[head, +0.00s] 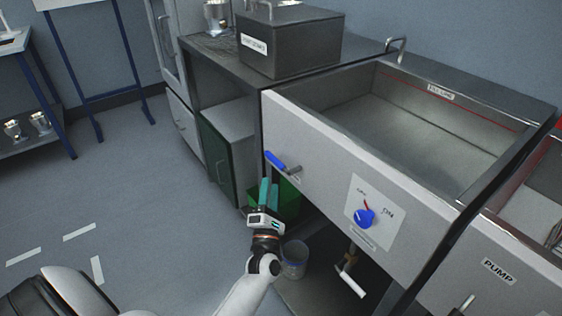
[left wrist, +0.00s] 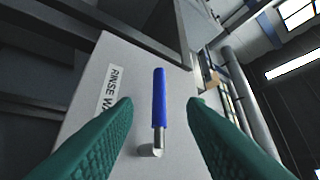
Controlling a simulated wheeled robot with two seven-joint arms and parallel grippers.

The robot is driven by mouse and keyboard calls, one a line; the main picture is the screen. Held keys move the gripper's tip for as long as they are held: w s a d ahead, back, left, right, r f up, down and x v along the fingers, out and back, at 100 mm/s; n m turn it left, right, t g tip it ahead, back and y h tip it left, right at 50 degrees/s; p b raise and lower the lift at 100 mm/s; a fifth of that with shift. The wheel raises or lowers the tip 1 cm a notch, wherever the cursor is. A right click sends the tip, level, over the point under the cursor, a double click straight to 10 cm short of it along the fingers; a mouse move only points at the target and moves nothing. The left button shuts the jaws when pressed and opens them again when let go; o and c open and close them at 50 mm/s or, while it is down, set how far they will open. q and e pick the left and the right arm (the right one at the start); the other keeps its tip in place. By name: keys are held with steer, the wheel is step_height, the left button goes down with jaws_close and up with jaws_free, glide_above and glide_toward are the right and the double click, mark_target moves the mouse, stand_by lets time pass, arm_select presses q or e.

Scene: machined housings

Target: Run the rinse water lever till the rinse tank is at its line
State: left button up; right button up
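The rinse water lever (head: 275,160) is a blue-sleeved handle on a metal stem at the left of the tank's white front panel. The rinse tank (head: 345,138) is an open metal basin with a red line and a "FILL LINE" label (head: 440,92) inside. I cannot make out a water surface.
A blue knob (head: 366,217) with OFF/ON marks sits right of the lever. A T-handle (head: 350,282), a clear bucket (head: 295,262) and a green crate (head: 290,200) are below. A lidded dark box (head: 290,45) stands behind left. The floor (head: 150,180) at left is open.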

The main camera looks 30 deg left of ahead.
mark_target(272, 156)
arm_select(q)
steer(key=x, duration=1)
jaws_close()
